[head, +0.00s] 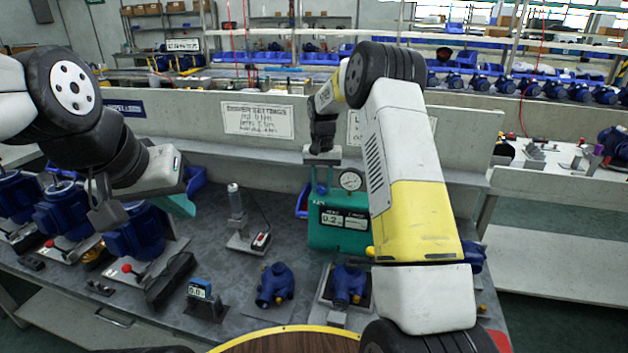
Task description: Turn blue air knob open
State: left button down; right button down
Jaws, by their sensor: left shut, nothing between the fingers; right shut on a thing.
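The green air unit (325,236) stands at the back of the bench with a round white dial gauge (351,180) and a small display reading about 0.2 on its front. The blue air knob (321,188) is on top of it, left of the gauge. My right gripper (322,172) points down from above and is shut on the blue knob; the fingers hide part of it, and its turn angle cannot be read. My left gripper (108,212) is shut and empty, over the left part of the bench near the blue motors.
Several blue motors (135,235) on plates with red-knobbed levers stand at the left. Blue pump housings (275,284) and (350,285), a small blue meter (200,290) and a grey upright tool (236,205) stand on the bench. My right arm covers the bench right of the green unit.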

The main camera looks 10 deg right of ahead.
aim_at(321, 187)
jog(key=n, duration=0.6)
jog(key=shift+n, duration=0.3)
dwell(0.4)
jog(key=c, duration=1.1)
grip_release()
jog(key=shift+o, duration=0.2)
jog(key=shift+r, duration=3.95)
